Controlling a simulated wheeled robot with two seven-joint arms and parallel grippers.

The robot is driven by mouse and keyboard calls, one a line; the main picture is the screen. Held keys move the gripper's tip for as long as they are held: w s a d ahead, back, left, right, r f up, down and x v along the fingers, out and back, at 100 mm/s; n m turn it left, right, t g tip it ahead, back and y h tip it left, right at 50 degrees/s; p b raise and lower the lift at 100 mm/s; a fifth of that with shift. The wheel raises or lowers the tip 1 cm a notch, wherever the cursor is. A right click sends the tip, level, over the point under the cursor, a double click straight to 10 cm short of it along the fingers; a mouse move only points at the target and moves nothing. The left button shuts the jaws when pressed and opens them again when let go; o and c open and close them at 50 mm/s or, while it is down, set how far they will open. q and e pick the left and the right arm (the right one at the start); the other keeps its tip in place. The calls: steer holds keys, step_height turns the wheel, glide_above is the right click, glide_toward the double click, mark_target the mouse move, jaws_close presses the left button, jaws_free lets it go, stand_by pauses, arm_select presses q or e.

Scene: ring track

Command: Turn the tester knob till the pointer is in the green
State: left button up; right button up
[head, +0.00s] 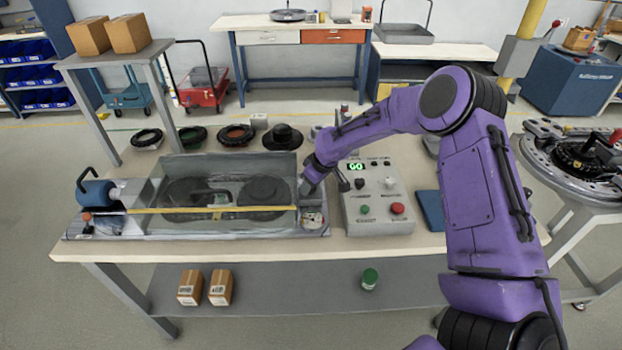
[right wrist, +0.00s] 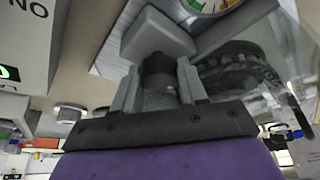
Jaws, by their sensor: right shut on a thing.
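The tester (head: 225,205) is a long fixture with a clear cover on the bench. Its round dial (head: 312,219) is at its right end. The dial's edge, with green and yellow, also shows at the top of the right wrist view (right wrist: 208,5); I cannot make out the pointer. My right gripper (head: 307,186) is at the tester's right end, behind the dial. In the right wrist view my right gripper (right wrist: 157,88) is shut on the dark round knob (right wrist: 158,72), with a pale grey block just beyond it. The left gripper is not in view.
A grey control box (head: 378,212) with a lit "GO" display and red and green buttons stands right of the tester. Several dark rings (head: 236,135) lie behind the tester. A blue flat item (head: 430,208) lies right of the box. My right arm covers the bench's right end.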

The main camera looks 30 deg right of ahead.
steer(key=m+p, duration=0.1)
steer(key=m+h+p, duration=0.1)
steer(key=m, duration=0.1)
steer(key=shift+r+m, duration=0.2)
steer(key=shift+m, duration=0.1)
steer(key=shift+w+m+h+p, duration=0.1)
steer(key=shift+m+h+p, duration=0.85)
steer(key=shift+m, duration=0.65)
steer(key=shift+f, duration=0.1)
steer(key=o, duration=1)
steer(key=shift+o, duration=0.3)
steer(key=shift+d, duration=0.1)
